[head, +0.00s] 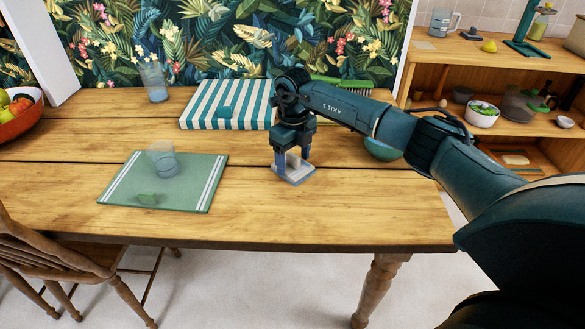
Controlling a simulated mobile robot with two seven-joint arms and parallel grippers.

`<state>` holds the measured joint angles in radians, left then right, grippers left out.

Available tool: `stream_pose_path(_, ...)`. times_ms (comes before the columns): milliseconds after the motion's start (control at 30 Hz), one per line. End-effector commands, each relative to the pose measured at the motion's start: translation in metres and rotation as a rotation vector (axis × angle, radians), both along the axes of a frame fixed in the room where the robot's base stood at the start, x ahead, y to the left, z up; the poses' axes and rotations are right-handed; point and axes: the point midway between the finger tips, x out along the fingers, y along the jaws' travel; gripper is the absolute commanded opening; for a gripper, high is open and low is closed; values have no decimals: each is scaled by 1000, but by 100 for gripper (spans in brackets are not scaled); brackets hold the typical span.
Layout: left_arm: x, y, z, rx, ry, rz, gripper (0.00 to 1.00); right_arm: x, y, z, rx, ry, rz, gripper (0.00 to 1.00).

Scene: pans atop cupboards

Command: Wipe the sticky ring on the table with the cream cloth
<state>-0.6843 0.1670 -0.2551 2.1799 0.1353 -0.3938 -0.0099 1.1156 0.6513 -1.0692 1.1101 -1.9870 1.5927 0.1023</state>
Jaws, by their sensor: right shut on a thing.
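My right gripper (291,160) points straight down over the middle of the wooden table (380,218). It is shut on a raised part of the cream cloth (294,176), a small pale square with a blue-grey edge. The cloth lies on, or just above, the tabletop; I cannot tell which. I do not make out the sticky ring; the cloth, gripper or arm may hide it. My left gripper is not in view.
Left of the cloth lies a green placemat (193,197) with a clear glass (163,158) on it. A striped box-like item (205,100) and another glass (154,82) stand behind. A teal bowl (382,150) is partly behind my arm. The front right table is clear.

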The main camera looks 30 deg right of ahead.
Motion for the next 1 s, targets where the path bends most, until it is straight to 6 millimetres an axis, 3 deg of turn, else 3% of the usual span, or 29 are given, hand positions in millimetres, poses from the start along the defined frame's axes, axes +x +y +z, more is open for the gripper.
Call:
stream_pose_path(100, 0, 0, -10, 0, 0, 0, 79, 7, -6, -4, -5, 2, -3, 46)
stream_pose_path(267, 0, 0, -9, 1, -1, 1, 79, 9, -8, -1, -4, 3, -2, 46)
stream_pose_path(633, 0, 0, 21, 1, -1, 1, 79, -10, 21, 4, -1, 4, 4, 46)
stream_pose_path(1000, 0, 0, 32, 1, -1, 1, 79, -21, 37, 4, 0, 2, 3, 46)
